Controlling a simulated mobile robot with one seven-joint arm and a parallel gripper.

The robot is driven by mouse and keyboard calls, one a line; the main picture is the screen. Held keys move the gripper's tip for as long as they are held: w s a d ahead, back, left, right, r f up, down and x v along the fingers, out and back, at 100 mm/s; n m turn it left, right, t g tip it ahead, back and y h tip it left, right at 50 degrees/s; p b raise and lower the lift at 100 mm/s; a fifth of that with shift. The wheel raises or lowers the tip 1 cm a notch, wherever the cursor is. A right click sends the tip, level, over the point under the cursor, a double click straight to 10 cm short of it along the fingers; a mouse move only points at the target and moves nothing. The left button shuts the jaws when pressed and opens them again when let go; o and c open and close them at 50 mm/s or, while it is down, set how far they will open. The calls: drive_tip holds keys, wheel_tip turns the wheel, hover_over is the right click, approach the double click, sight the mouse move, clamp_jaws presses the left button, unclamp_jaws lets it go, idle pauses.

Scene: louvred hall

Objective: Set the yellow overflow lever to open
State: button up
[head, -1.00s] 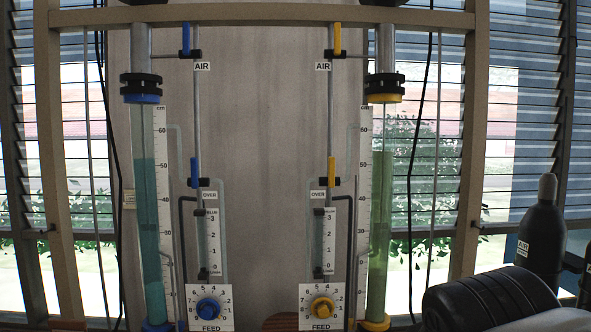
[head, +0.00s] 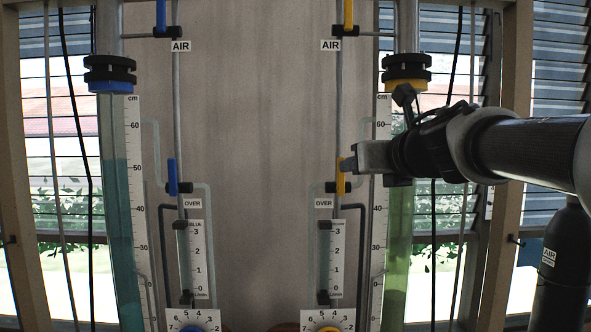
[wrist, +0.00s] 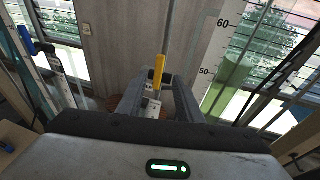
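The yellow overflow lever (head: 341,180) stands upright on its black valve body, just above the OVER label (head: 324,203) on the right column. My gripper (head: 347,163) reaches in from the right at the lever's height, and its fingers partly cover the lever in the head view. In the wrist view the yellow lever (wrist: 158,70) stands between the tips of my gripper (wrist: 155,80). The fingers are apart, with gaps beside the lever; whether either one touches it I cannot tell.
The yellow AIR lever (head: 348,12) is higher on the same pipe. A blue overflow lever (head: 172,177) and a blue AIR lever (head: 160,15) are on the left column. The green tube (head: 398,240) and its ruler (head: 379,215) stand close beside my gripper. The panel between the columns is clear.

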sight(341, 177)
drive_tip(key=b+x, duration=0.1)
drive_tip(key=x, duration=0.7)
drive_tip(key=shift+a, duration=0.1)
drive_tip(key=shift+x, duration=0.8)
drive_tip(key=shift+c, duration=0.2)
clamp_jaws()
drive_tip(key=shift+a, duration=0.15)
idle(0.6)
